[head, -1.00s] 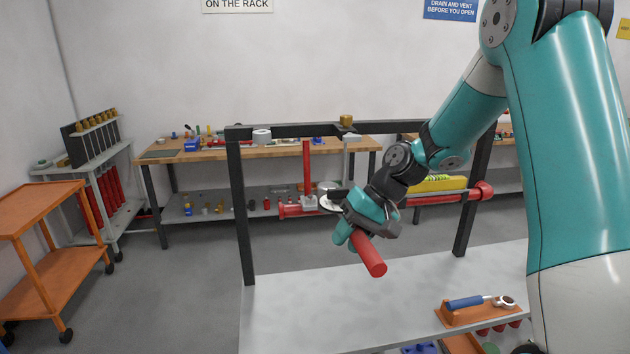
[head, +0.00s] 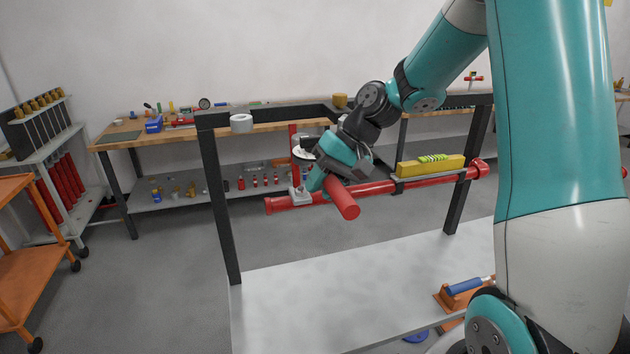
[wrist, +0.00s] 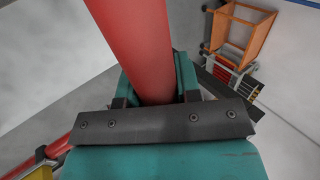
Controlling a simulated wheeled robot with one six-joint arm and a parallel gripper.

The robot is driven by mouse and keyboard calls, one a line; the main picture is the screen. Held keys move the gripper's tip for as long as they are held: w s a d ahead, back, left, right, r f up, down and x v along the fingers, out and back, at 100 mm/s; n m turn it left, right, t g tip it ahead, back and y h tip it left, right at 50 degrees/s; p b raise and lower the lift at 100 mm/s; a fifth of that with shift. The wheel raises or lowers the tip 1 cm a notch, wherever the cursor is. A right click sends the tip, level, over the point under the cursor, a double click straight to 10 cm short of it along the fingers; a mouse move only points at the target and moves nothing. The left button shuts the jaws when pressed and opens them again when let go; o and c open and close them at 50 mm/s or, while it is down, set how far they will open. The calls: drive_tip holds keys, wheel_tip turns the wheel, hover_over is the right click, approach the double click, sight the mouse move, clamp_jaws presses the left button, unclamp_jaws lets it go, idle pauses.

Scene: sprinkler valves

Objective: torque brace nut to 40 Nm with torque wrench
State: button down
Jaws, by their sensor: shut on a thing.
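My gripper (head: 330,186) is shut on a thick red cylindrical handle (head: 345,201), which I take to be the torque wrench's. The handle also fills the upper middle of the wrist view (wrist: 132,40). The far end of the tool is hidden behind my gripper. A red pipe (head: 373,190) runs across the black frame, behind the handle in the head view. A light grey brace fitting (head: 299,197) sits on the pipe's left part, below an upright red brace rod (head: 293,135). The gripper appears just right of this fitting; contact and the nut cannot be made out.
A yellow level (head: 431,166) rests along the pipe. The black frame (head: 222,205) stands around a pale tabletop (head: 320,305). A blue-handled tool (head: 465,285) lies in an orange holder at lower right. An orange cart (head: 15,270) stands at left.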

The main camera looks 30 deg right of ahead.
wheel_tip(320, 180, down, 7)
drive_tip(key=b, duration=0.4)
drive_tip(key=shift+a, duration=0.45)
drive_tip(key=shift+s+f+b, duration=0.1)
drive_tip(key=shift+f+b, duration=0.6)
drive_tip(key=shift+f, duration=0.4)
idle(1.8)
drive_tip(key=shift+w+a, duration=0.2)
drive_tip(key=shift+a, duration=0.2)
drive_tip(key=shift+w+a+m+t+h, duration=0.15)
drive_tip(key=shift+w+a+m+t, duration=0.15)
drive_tip(key=shift+a+m, duration=0.25)
drive_tip(key=shift+w+a+m+t+h, duration=0.15)
drive_tip(key=shift+w+a+m+t, duration=0.15)
drive_tip(key=shift+a, duration=0.5)
